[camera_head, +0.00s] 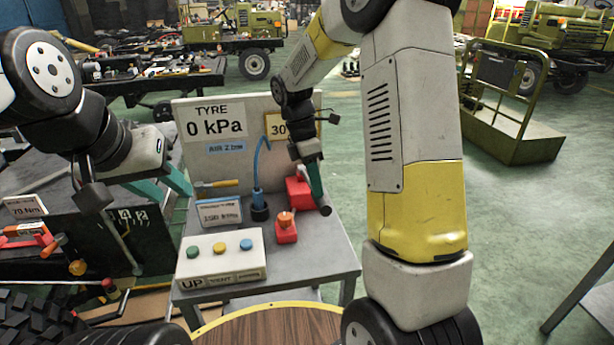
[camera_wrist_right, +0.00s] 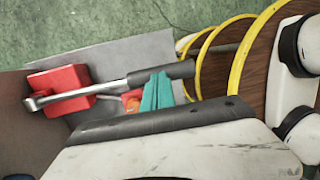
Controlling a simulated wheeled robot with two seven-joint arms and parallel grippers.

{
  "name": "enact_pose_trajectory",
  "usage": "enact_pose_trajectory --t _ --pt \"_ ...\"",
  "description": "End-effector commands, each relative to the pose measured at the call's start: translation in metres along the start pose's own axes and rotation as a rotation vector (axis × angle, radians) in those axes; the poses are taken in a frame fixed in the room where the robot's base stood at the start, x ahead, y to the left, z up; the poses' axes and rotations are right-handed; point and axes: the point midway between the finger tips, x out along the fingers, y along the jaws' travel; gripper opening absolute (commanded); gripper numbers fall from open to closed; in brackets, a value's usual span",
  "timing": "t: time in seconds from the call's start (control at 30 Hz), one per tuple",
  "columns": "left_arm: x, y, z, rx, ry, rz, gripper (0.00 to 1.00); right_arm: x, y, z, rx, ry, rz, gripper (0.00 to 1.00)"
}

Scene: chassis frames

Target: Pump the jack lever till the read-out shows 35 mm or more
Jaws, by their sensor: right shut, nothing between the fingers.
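The red jack (camera_head: 297,190) stands at the right of the grey bench and also shows in the right wrist view (camera_wrist_right: 68,80). Its metal lever (camera_wrist_right: 105,88) runs out to a dark grip (camera_wrist_right: 162,74); in the head view the grip end (camera_head: 325,210) sticks out towards me. My right gripper (camera_wrist_right: 157,92) is shut and empty, its teal fingers right beside the grip; I cannot tell whether they touch it. A yellow-edged read-out (camera_head: 278,127) shows "30", its rest hidden by my right arm. My left gripper (camera_head: 172,196) is open and empty left of the bench.
A TYRE panel (camera_head: 213,120) reads 0 kPa. A button box (camera_head: 222,256) with green, yellow and blue buttons sits at the bench front. An orange-topped red item (camera_head: 286,228) stands near the lever.

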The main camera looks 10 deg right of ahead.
Motion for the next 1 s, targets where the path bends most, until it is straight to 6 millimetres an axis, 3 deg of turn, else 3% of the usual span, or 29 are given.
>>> enact_pose_trajectory --t 0.27,0.57,0.73,1.0 --pt "0.0 0.0 0.0 0.0 0.0 0.0 0.36 0.01 -0.002 -0.001 0.008 -0.003 0.032 0.0" --pt "0.0 0.0 0.0 0.0 0.0 0.0 0.36 0.063 -0.005 -0.012 0.04 -0.004 0.211 0.0" --pt "0.0 0.0 0.0 0.0 0.0 0.0 0.36 0.105 0.002 -0.021 0.045 -0.001 0.224 0.0" --pt "0.0 0.0 0.0 0.0 0.0 0.0 0.36 0.127 0.006 -0.025 0.045 0.001 0.223 0.0"
